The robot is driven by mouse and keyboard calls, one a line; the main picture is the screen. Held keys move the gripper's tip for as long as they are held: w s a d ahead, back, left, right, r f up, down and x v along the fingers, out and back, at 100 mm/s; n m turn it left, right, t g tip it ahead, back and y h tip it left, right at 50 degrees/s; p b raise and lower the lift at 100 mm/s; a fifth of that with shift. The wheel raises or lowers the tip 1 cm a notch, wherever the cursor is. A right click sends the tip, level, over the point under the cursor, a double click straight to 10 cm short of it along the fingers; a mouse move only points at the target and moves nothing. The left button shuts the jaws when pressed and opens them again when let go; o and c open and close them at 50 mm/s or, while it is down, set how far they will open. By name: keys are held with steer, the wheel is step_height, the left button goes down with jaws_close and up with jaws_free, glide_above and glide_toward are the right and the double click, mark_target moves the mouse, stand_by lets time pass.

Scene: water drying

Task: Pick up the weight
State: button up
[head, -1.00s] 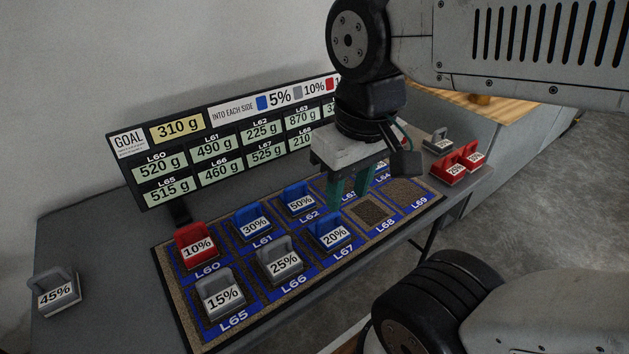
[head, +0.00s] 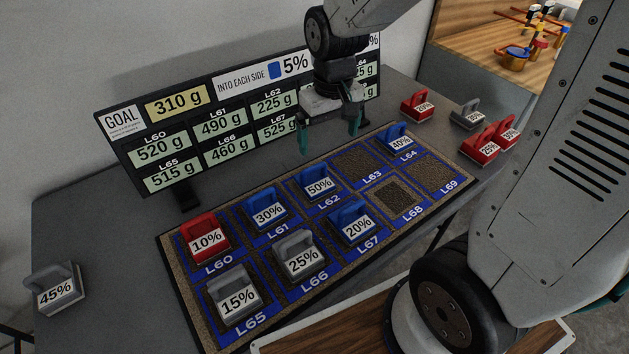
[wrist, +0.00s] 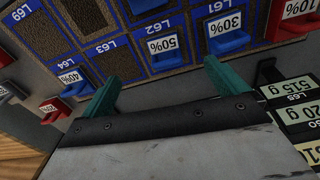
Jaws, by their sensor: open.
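Several weights with percent labels sit on a tray (head: 310,290) of marked squares. They are red 10% (head: 203,238), blue 30% (head: 267,212), blue 50% (head: 318,185), blue 40% (head: 398,141), grey 15% (head: 235,293), grey 25% (head: 300,257) and blue 20% (head: 354,224). Which weight the task means cannot be told. My gripper (head: 328,133) is open and empty, above the tray's back edge, in front of the display board and behind the 50% weight. In the wrist view its fingers (wrist: 160,75) are apart, with the 50% weight (wrist: 163,47) beyond them.
The display board (head: 150,125) stands behind the tray, close to my gripper. Squares L63, L68 and L69 are empty. A grey 45% weight (head: 57,290) is at far left. Red weights (head: 416,107) and a grey one (head: 467,115) stand right of the tray.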

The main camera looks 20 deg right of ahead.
glide_above(313, 179)
step_height(313, 179, down, 10)
steer(key=shift+s+a+f, duration=0.1)
steer(key=shift+a+f, duration=0.05)
steer(key=shift+f, duration=0.1)
steer(key=f, duration=0.8)
steer(key=shift+d, duration=0.2)
steer(key=c, duration=1.2)
